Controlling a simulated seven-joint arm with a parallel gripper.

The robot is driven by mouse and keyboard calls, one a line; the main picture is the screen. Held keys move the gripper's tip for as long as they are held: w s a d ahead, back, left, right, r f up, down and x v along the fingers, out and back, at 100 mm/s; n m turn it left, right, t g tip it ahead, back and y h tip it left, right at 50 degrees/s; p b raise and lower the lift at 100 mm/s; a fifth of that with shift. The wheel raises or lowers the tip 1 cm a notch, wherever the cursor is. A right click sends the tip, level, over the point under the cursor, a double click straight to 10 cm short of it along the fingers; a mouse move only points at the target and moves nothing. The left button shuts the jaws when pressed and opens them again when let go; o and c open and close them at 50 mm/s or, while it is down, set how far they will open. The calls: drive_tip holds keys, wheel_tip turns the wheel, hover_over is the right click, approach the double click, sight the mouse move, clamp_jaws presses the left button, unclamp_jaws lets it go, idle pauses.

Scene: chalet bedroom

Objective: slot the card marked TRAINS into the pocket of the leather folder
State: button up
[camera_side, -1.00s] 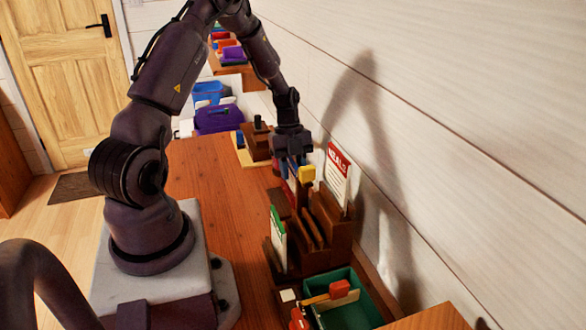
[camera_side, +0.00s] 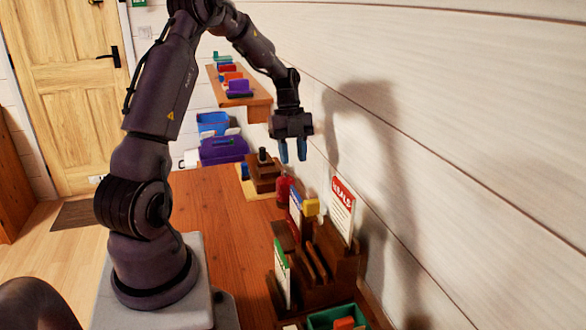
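My gripper (camera_side: 292,151) hangs in the air above the far end of the desk. Its two blue fingertips point down with a gap between them and nothing held. A brown stepped rack (camera_side: 322,262) with slots stands below and nearer the camera. It holds a white card with a red top reading MEALS (camera_side: 342,209), a green-edged card (camera_side: 282,273) and a partly hidden blue-topped card (camera_side: 295,206). I cannot read TRAINS on any card. I cannot make out which brown thing is the leather folder.
A yellow block-like thing (camera_side: 311,207) and a red bottle-like thing (camera_side: 284,187) stand near the rack's far end. A brown block with a dark knob (camera_side: 263,172) is beyond. A green tray (camera_side: 324,317) is in front. The desk's left part (camera_side: 215,230) is clear.

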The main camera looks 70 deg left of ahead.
drive_tip(key=d+r+n+t+y, duration=0.1)
drive_tip(key=d+r+n+y, duration=0.2)
drive_tip(key=d+r+n, duration=0.7)
drive_tip(key=s+d+r+n+t, duration=0.2)
drive_tip(key=s+d+n, duration=0.2)
drive_tip(key=d, duration=0.4)
drive_tip(key=s+d+r+n+t, duration=0.2)
drive_tip(key=s+d+r+n, duration=0.1)
drive_tip(key=s+d, duration=0.4)
drive_tip(key=shift+d+n+t, duration=0.3)
drive_tip(key=shift+d+n, duration=0.2)
drive_tip(key=shift+d, duration=0.2)
